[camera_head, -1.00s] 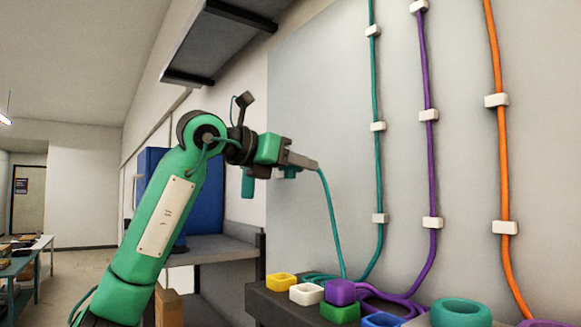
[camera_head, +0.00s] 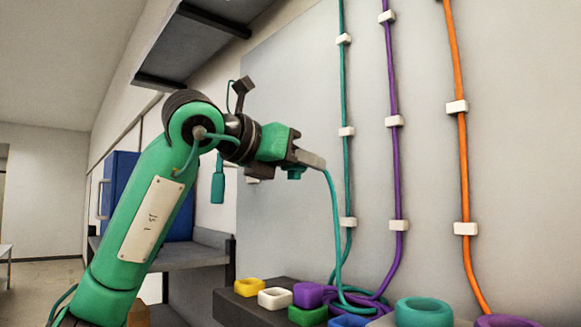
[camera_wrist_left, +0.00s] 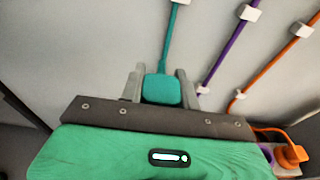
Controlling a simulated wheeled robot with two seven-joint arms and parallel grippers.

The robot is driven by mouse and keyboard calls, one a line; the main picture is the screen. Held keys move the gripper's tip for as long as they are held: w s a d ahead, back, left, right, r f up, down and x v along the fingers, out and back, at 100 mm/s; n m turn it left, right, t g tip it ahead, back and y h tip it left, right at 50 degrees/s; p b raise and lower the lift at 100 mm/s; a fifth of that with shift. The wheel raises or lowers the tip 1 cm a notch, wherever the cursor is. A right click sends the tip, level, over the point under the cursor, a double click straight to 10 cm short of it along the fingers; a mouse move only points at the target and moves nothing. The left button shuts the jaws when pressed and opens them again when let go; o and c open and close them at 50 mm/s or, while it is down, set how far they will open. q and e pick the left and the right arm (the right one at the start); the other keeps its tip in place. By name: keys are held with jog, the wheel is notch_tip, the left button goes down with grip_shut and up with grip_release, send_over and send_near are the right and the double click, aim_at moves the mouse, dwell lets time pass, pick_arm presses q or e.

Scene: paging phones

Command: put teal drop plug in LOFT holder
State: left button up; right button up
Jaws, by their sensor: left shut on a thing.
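My left gripper (camera_head: 312,161) is raised in front of the grey wall panel in the head view. In the left wrist view, its two fingers (camera_wrist_left: 160,74) are shut on the teal plug (camera_wrist_left: 162,90), a rounded block with a teal cable running away from it. In the head view the teal cable (camera_head: 331,205) hangs from the fingertips down to the bench. No LOFT label is legible, so I cannot tell which holder it names. My right gripper is not in view.
Yellow (camera_head: 249,287), white (camera_head: 275,299), purple (camera_head: 308,294) and green (camera_head: 308,317) square pieces sit on the dark bench. A large teal ring (camera_head: 424,311) is to their right. Clipped purple (camera_head: 393,110) and orange (camera_head: 463,165) cables run down the wall. A dark shelf (camera_head: 205,35) hangs above.

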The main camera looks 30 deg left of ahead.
pick_arm(q)
jog(key=s+d+b, duration=0.1)
jog(key=s+d, duration=0.3)
jog(key=d, duration=0.5)
jog(key=s+d+b, duration=0.2)
jog(key=s+d, duration=0.2)
jog(key=d, duration=0.6)
jog(key=shift+d, duration=0.15)
dwell(0.6)
